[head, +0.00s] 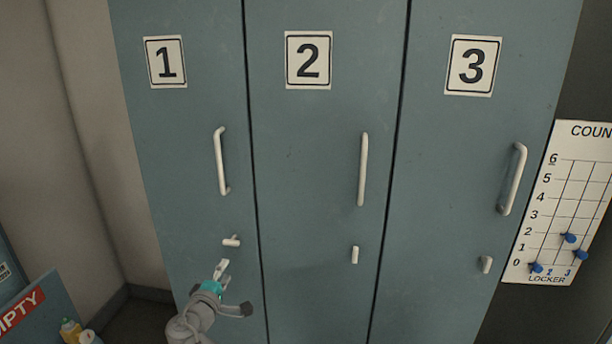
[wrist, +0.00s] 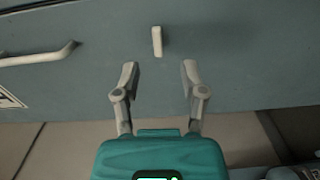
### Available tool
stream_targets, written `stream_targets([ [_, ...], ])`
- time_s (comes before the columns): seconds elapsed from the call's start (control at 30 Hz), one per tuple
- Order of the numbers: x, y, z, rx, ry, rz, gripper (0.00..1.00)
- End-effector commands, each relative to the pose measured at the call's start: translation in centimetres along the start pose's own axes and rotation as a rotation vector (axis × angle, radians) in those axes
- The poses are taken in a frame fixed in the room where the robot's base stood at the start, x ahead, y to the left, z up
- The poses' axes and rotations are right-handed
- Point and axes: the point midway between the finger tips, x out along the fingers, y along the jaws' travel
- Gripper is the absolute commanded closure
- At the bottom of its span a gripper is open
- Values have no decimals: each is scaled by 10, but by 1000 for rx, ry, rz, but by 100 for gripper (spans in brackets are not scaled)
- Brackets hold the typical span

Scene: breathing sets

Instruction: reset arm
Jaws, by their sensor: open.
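My gripper (head: 222,272) is at the lower part of the locker 1 door (head: 185,200), just below that door's latch (head: 232,240). In the wrist view my gripper (wrist: 160,73) is open, with nothing between its two fingers. The latch of locker 1 (wrist: 157,41) shows just beyond the fingertips, apart from them. This latch lies crosswise to the door handle (head: 221,161). The latches of locker 2 (head: 355,255) and locker 3 (head: 486,264) stand upright. All three doors look shut.
A counting board (head: 560,205) with blue sliders hangs at the right. At the lower left are a sign (head: 22,308) reading partly "MPTY" and several bottles (head: 72,331). The floor by the left wall (head: 135,315) looks clear.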

Motion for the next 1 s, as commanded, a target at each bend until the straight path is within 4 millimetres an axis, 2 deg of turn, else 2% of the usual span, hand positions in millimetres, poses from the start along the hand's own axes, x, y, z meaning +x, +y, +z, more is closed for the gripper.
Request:
stream_targets([
  [0.17,18,-10,33,41,-76,-60,46],
  [0.53,61,-55,149,216,-354,-292,46],
  [0.73,69,-81,210,325,-507,-425,46],
  [1.0,66,-114,282,482,-700,-604,46],
])
